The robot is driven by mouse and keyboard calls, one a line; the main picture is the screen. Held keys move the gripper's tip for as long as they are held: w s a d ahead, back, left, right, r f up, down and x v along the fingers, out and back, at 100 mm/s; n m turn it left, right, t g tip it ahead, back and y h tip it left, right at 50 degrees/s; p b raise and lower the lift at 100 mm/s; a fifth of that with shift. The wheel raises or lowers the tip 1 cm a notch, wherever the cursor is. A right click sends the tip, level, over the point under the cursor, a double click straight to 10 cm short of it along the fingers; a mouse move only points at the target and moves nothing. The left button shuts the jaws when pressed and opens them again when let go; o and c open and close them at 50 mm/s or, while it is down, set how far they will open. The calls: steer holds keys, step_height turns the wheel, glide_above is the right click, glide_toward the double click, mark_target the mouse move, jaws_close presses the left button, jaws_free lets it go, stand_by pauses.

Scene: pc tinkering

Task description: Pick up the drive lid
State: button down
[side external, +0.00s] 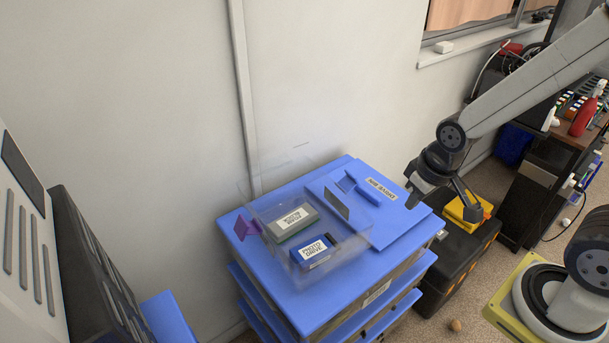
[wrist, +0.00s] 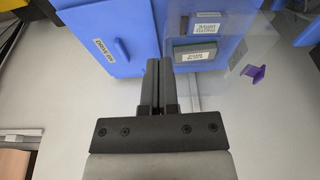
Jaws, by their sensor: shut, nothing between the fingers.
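An upright grey plate (side external: 337,204) stands near the lid. A black case (side external: 455,262) stands right of the unit.

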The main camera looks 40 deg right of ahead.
stand_by(0.3)
steer(key=shift+c, duration=2.4)
jaws_free()
steer(key=shift+w, duration=0.1)
steer(key=t, duration=0.6)
glide_toward(370, 191)
steer(key=shift+x, duration=0.75)
steer(key=shift+a+f, duration=0.1)
steer(key=shift+f, duration=0.1)
steer(key=shift+w+f, duration=0.1)
steer(key=shift+x, duration=1.15)
